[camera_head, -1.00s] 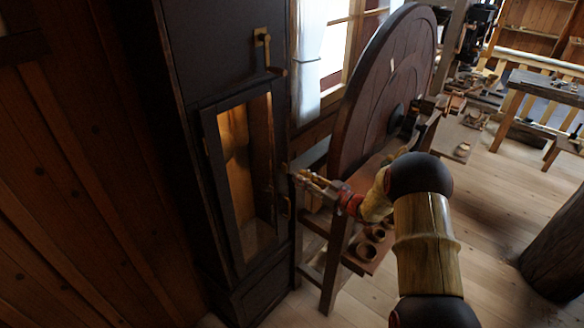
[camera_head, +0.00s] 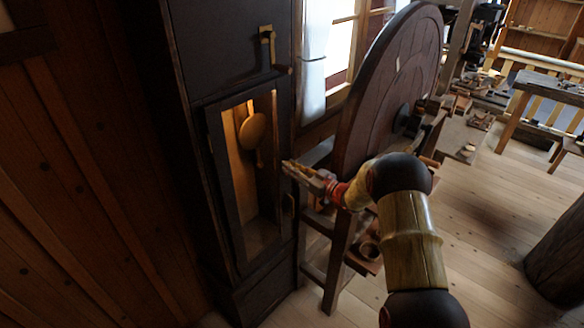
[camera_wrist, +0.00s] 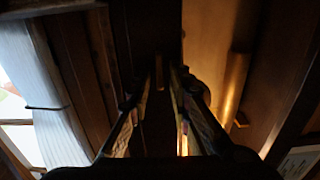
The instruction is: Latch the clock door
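The tall dark clock case (camera_head: 180,150) stands left of centre in the head view. Its narrow door (camera_head: 222,160) has a dark frame around a tall opening, with a brass pendulum bob (camera_head: 252,130) visible inside. I cannot tell whether the door is fully flush. A brass turning piece with a handle (camera_head: 267,38) sits above the door's upper right corner. A small handle (camera_head: 288,206) shows at the door's right side. My gripper (camera_head: 287,168) is beside the door's right edge, fingers apart and empty. In the wrist view, the fingertips (camera_wrist: 168,66) face a dark upright part.
A large wooden wheel (camera_head: 385,90) on a stand (camera_head: 335,260) stands close right of the clock, behind my gripper. A bright window (camera_head: 337,45) is behind it. A plank wall (camera_head: 70,190) is at left. Open floor (camera_head: 490,220) lies to the right.

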